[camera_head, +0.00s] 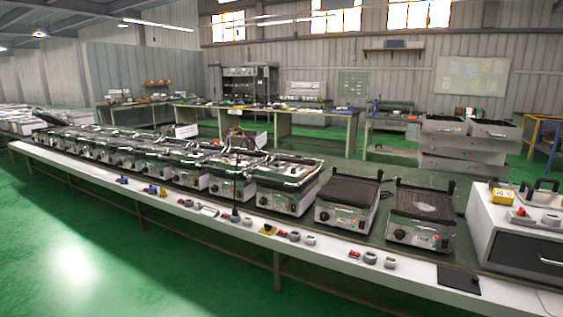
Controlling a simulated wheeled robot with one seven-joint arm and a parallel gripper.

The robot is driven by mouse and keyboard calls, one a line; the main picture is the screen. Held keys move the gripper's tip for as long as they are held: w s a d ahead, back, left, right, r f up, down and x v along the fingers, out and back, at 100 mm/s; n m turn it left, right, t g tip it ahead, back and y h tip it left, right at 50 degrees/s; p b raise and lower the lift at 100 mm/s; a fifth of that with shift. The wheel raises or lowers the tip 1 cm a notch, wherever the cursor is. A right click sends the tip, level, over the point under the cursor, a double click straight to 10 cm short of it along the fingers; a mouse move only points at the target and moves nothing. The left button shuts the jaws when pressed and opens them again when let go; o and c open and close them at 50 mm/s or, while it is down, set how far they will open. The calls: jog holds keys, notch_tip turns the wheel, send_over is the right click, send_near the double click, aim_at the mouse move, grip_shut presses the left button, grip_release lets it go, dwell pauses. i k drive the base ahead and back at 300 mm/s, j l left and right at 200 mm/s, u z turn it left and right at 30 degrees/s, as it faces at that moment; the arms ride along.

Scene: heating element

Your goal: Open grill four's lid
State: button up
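A long row of contact grills stands on a long workbench with a pale front ledge (150,193). The two nearest are a grill with a dark flat top (346,202) and, right of it, a grill with a dark plate (422,215). Left of them stand a silver grill (287,185), another silver grill (233,175) and several more, smaller with distance. Their lid positions are hard to make out. No number is readable, so I cannot tell which is grill four. My gripper is not in view.
Small knobs and parts (295,237) lie along the ledge, with a black tablet-like plate (458,280) near its right end. A white cabinet (520,240) stands at the right. Stacked metal drawers (455,148) stand behind. The green floor (90,250) in front is clear.

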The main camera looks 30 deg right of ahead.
aim_at(249, 160)
jog(key=z, duration=0.3)
jog(key=i+u, duration=0.1)
jog(key=i, duration=0.45)
jog(key=i+l+u, duration=0.1)
jog(key=i, duration=0.45)
jog(key=i+l+u, duration=0.1)
jog(key=i, duration=0.45)
jog(key=i+l+u, duration=0.1)
jog(key=i+l, duration=0.15)
jog(key=i, duration=0.3)
jog(key=i+l, duration=0.2)
jog(key=i, duration=0.3)
jog(key=i+l+u, duration=0.15)
jog(key=i, duration=0.4)
jog(key=i+l+u, duration=0.1)
jog(key=i+l, duration=0.25)
jog(key=i, duration=0.15)
